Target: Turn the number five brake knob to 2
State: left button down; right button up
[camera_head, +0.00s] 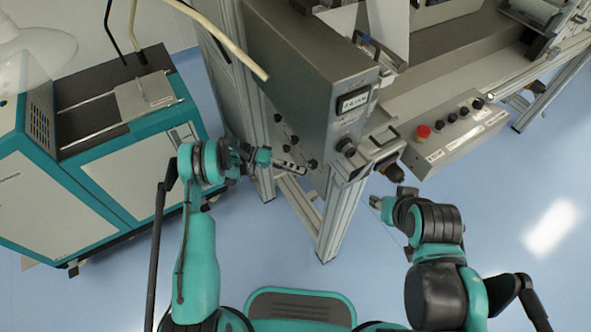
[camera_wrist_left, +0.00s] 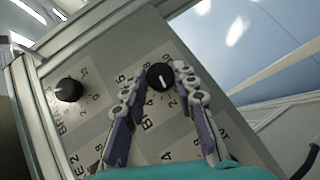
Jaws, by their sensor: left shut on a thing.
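The left wrist view shows a black round knob (camera_wrist_left: 160,77) with a white pointer line, on a white-labelled patch of a grey panel. Printed numbers around it are partly hidden by my fingers, so I cannot tell for certain which brake number it is. My left gripper (camera_wrist_left: 164,88) is shut on this knob, with a fingertip at each side. In the head view my left gripper (camera_head: 299,168) reaches the side of the grey control box (camera_head: 310,75). My right gripper (camera_head: 381,204) is low, beside a frame post, and its jaw state is unclear.
Another black knob (camera_wrist_left: 68,90) stands to the left on the same panel. A box with a red button (camera_head: 423,131) is at the right. An aluminium post (camera_head: 340,215) stands between my arms. A teal cabinet (camera_head: 75,195) fills the left.

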pick_arm(q)
jog(key=c, duration=1.2)
grip_release()
jog(key=v, duration=1.2)
